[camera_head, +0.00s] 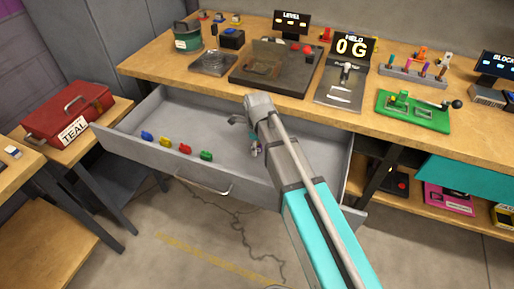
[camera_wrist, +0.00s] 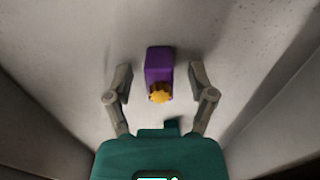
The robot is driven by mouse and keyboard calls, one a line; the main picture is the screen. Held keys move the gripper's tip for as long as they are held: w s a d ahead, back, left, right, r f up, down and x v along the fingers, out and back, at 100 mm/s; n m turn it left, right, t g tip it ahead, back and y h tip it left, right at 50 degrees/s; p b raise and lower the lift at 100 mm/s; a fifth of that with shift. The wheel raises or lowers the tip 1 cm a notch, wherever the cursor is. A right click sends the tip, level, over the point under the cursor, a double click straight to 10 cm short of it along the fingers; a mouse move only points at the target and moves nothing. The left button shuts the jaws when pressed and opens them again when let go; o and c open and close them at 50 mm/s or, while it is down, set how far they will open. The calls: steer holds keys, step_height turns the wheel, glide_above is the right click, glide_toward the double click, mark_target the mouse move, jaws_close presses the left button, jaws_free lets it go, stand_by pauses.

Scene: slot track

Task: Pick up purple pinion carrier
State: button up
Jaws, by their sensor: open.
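The purple pinion carrier (camera_wrist: 159,66) is a small purple block with a yellow-orange toothed wheel at its near end. It lies on the grey drawer floor in the wrist view. My gripper (camera_wrist: 160,73) is open, with one finger on each side of the carrier and a gap on both sides. No contact shows. In the head view my gripper (camera_head: 245,138) reaches down into the open drawer (camera_head: 222,120), and my arm hides the carrier there.
The drawer's walls enclose my gripper. The wooden workbench (camera_head: 350,118) above holds a green fixture (camera_head: 415,112). A red toolbox (camera_head: 68,112) stands at left.

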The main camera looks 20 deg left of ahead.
jaws_close()
stand_by(0.4)
steer(key=shift+r, duration=0.25)
step_height(320, 180, up, 2)
steer(key=p, duration=0.2)
steer(key=shift+r+p, duration=0.1)
steer(key=shift+p, duration=0.2)
steer(key=s+d+r+p, duration=0.7)
steer(key=s+r+p, duration=0.3)
steer(key=s, duration=0.2)
steer(key=shift+s+r, duration=0.15)
steer(key=shift+r, duration=0.05)
steer(key=shift+a, duration=0.1)
stand_by(0.5)
